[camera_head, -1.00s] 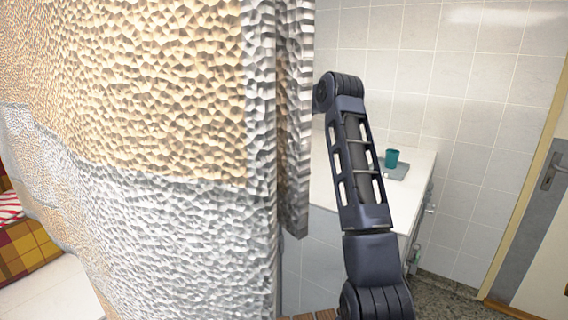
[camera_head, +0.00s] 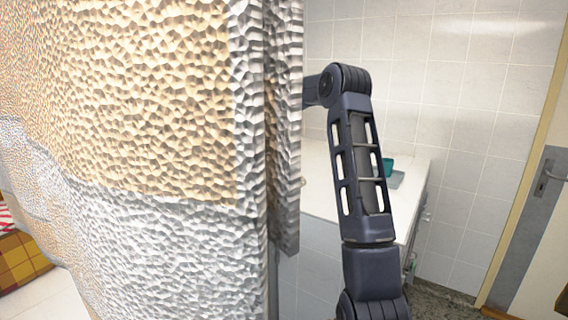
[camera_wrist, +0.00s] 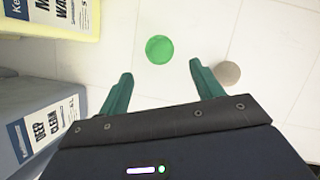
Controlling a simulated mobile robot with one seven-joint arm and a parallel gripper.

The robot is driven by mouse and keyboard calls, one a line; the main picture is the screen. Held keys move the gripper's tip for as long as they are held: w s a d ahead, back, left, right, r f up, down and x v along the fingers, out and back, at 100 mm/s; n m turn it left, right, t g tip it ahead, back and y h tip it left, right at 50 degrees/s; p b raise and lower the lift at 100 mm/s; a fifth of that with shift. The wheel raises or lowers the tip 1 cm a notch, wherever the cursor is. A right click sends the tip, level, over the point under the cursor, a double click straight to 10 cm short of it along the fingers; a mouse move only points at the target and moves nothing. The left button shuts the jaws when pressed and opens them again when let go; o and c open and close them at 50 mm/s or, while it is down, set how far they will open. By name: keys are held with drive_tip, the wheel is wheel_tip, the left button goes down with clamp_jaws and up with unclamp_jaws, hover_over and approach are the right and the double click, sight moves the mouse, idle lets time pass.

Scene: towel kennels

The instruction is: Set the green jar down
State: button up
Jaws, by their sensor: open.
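The green jar (camera_wrist: 160,49) shows in the wrist view as a bright green round shape, seen from above, over a pale tiled surface. My gripper (camera_wrist: 158,70) is open, with one teal finger on each side. The green jar lies just beyond the fingertips, roughly centred between them, with a visible gap to both.
A round beige thing (camera_wrist: 228,73) lies beside the right finger. A yellow container (camera_wrist: 62,18) and a grey "Deep Clean" container (camera_wrist: 40,125) stand at left. A teal cup (camera_head: 389,165) stands on the white counter (camera_head: 318,182).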

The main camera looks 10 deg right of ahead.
drive_tip(key=s+d+r+m, duration=0.1)
drive_tip(key=s+r+m, duration=0.4)
drive_tip(key=s, duration=0.5)
drive_tip(key=s+d+r+m, duration=0.1)
drive_tip(key=s+r+m, duration=0.35)
drive_tip(key=s, duration=0.55)
drive_tip(key=s+d+r+m, duration=0.1)
drive_tip(key=s+r+m, duration=0.4)
drive_tip(key=s, duration=0.5)
drive_tip(key=s+d+f+m+y, duration=0.1)
drive_tip(key=s+f+m, duration=0.2)
drive_tip(key=s+m, duration=0.5)
drive_tip(key=s+d+f+m, duration=0.1)
drive_tip(key=s+f+m, duration=0.3)
drive_tip(key=s, duration=1.8)
drive_tip(key=m, duration=0.5)
drive_tip(key=shift+s+d+y, duration=0.15)
drive_tip(key=shift+d+y, duration=0.15)
drive_tip(key=shift+y, duration=0.1)
